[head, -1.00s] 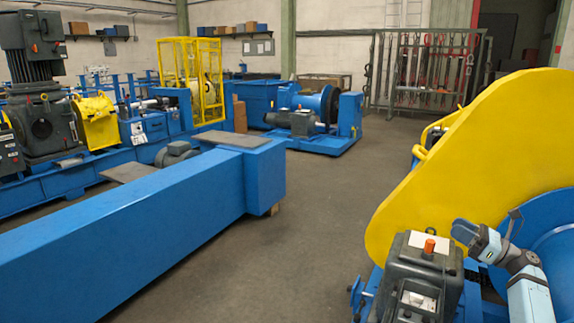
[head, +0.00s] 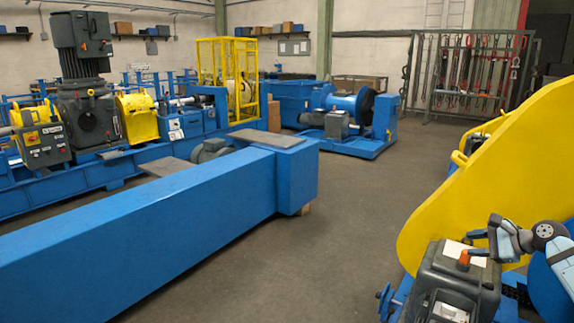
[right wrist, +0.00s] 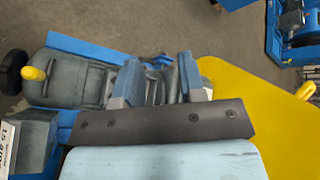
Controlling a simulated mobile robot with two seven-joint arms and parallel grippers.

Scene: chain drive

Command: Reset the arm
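My right gripper (head: 478,243) shows at the lower right of the head view, above a dark grey gearbox (head: 452,285) with an orange knob (head: 464,258), in front of a big yellow guard (head: 500,190). In the right wrist view my right gripper (right wrist: 160,78) has its two fingers apart. Nothing is seen held between them; grey machine parts lie behind the gap. The grey gearbox (right wrist: 75,82) and a yellow-orange knob (right wrist: 35,73) are left of the fingers there, and the yellow guard (right wrist: 235,105) is to the right. My left gripper is not in view.
A long blue beam (head: 150,235) crosses the left foreground. A line of blue machinery with a motor (head: 82,45) and a yellow cage (head: 228,75) stands behind it. A cable reel (head: 350,105) and a hanging rack (head: 470,75) stand further back. The middle floor (head: 345,220) is clear.

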